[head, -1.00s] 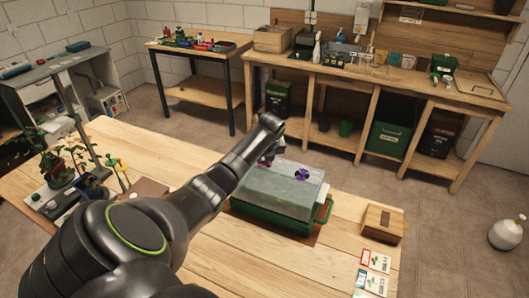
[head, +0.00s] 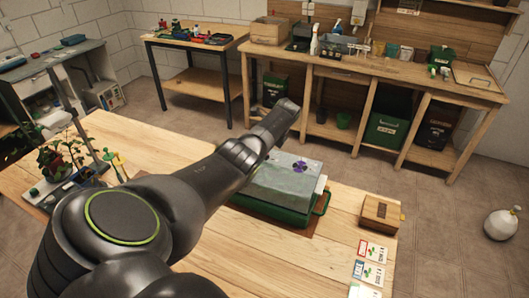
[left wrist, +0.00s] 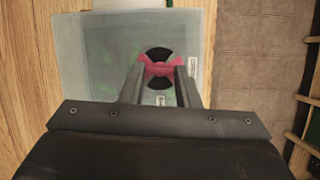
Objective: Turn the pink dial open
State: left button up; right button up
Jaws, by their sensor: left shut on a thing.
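The pink dial (left wrist: 161,69) is on the pale translucent lid (left wrist: 103,38) in the left wrist view. Its pink bar lies roughly crosswise, with dark round-edged areas showing above and below it. My left gripper (left wrist: 160,72) reaches over the lid, with its two fingers shut on the pink dial from either side. In the head view the lid (head: 285,182) covers a green tray (head: 268,205), and a purple dial (head: 299,166) shows on the lid. There my left arm hides the pink dial and the gripper's fingers. My right gripper is in neither view.
A wooden box (head: 381,212) and seed packets (head: 370,262) lie right of the tray on the wooden table (head: 340,225). Potted plants (head: 58,160) stand at the left. A workbench (head: 375,75) stands against the back wall.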

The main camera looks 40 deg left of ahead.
pick_arm(q)
jog(key=shift+n+b, duration=0.3)
jog(key=shift+n, duration=0.3)
jog(key=o, duration=1)
jog(key=shift+r, duration=0.1)
jog(key=shift+w+d+r, duration=0.15)
jog(key=shift+d+r, duration=0.05)
jog(key=shift+r, duration=0.3)
jog(key=v, duration=1.6)
jog(key=shift+w+r, duration=0.1)
jog(key=shift+w, duration=0.15)
jog(key=shift+g, duration=0.3)
